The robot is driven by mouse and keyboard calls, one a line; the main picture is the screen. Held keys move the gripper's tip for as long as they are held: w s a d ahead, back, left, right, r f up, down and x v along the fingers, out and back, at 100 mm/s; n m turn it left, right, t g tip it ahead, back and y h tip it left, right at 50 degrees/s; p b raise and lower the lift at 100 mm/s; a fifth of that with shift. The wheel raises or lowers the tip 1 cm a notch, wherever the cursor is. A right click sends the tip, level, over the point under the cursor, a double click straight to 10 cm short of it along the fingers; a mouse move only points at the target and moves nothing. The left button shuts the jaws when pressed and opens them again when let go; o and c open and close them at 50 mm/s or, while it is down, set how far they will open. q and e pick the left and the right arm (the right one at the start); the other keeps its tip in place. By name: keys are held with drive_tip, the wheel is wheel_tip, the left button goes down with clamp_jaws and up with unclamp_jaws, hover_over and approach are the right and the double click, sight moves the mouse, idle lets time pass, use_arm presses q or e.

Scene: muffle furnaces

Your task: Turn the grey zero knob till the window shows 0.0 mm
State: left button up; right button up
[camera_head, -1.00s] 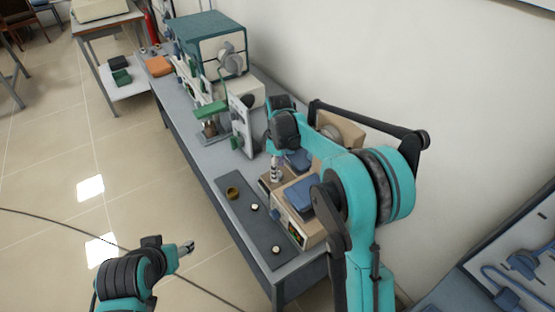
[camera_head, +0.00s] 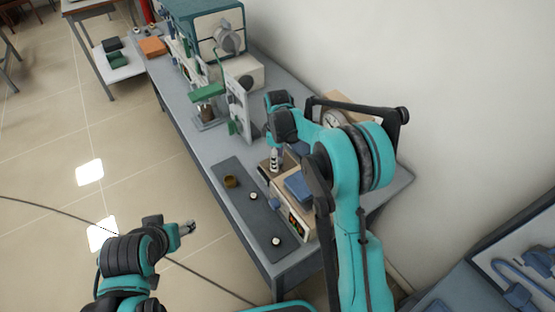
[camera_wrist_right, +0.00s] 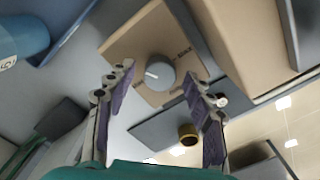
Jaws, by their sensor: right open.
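The grey round knob (camera_wrist_right: 160,72), with a white pointer line, sits on the face of a tan box (camera_wrist_right: 150,38) in the right wrist view. Dark lettering is printed beside it, too small to read fully. My right gripper (camera_wrist_right: 159,78) is open, its two fingers on either side of the knob's picture; I cannot tell whether they touch it. In the head view my right gripper (camera_head: 275,160) points down by the tan instruments on the bench. I cannot make out the window or its reading. My left gripper (camera_head: 188,228) is over the floor, away from the bench, too small to judge.
A dark mat (camera_head: 236,208) on the bench carries a brass-coloured cup (camera_head: 230,181) and white discs (camera_head: 276,240). A tan box with a blue top (camera_head: 300,187) and a lit display stands close to my right arm. A grey upright panel (camera_head: 240,100) stands behind the gripper.

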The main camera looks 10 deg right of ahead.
drive_tip(key=c, duration=1.2)
drive_tip(key=shift+o, duration=0.2)
drive_tip(key=shift+m, duration=0.5)
drive_tip(key=m+p, duration=0.1)
drive_tip(key=m, duration=0.1)
drive_tip(key=shift+m, duration=0.4)
drive_tip(key=m+p, duration=0.1)
drive_tip(key=m, duration=0.3)
drive_tip(key=shift+m, duration=0.3)
drive_tip(key=m, duration=0.4)
drive_tip(key=shift+m+p, duration=0.3)
drive_tip(key=m, duration=0.4)
drive_tip(key=shift+m, duration=0.3)
